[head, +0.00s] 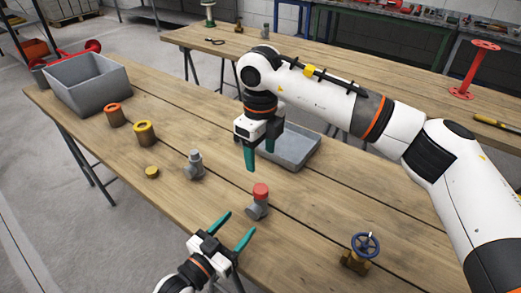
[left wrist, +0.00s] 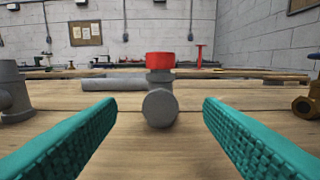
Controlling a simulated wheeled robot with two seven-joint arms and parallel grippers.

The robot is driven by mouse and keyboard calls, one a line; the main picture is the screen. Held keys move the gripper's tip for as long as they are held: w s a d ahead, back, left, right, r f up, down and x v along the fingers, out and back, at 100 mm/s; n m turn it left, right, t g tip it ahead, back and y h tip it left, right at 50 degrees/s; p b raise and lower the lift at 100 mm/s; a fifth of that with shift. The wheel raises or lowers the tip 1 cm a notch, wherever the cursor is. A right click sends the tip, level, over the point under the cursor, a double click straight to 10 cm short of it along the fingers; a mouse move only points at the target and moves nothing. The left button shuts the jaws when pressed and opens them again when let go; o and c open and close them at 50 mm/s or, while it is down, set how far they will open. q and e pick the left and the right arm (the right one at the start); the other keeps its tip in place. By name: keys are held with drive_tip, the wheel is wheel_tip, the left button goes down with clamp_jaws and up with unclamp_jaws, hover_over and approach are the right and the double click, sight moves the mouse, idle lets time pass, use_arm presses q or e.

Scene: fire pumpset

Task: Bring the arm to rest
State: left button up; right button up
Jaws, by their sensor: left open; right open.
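My left gripper (head: 238,228) is low at the front of the wooden table, open and empty. Its teal fingers also show in the left wrist view (left wrist: 160,135), apart on either side of a grey pipe fitting (left wrist: 160,107) with a red cap (left wrist: 160,61). In the head view this fitting (head: 257,208) with its red cap (head: 260,190) stands upright just beyond the fingertips. My right gripper (head: 260,158) is open, fingers pointing down, in front of the near left part of a grey tray (head: 305,160). The tray is partly hidden behind it.
A grey fitting (head: 194,168), a small yellow cap (head: 152,172), two cylindrical parts (head: 145,135) and a grey bin (head: 88,85) stand to the left. A brass valve with a blue handwheel (head: 362,248) stands at the right. A second table (head: 400,70) lies behind. Bare wood lies between the pieces.

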use_arm(q)
drive_tip(key=shift+v, duration=0.9)
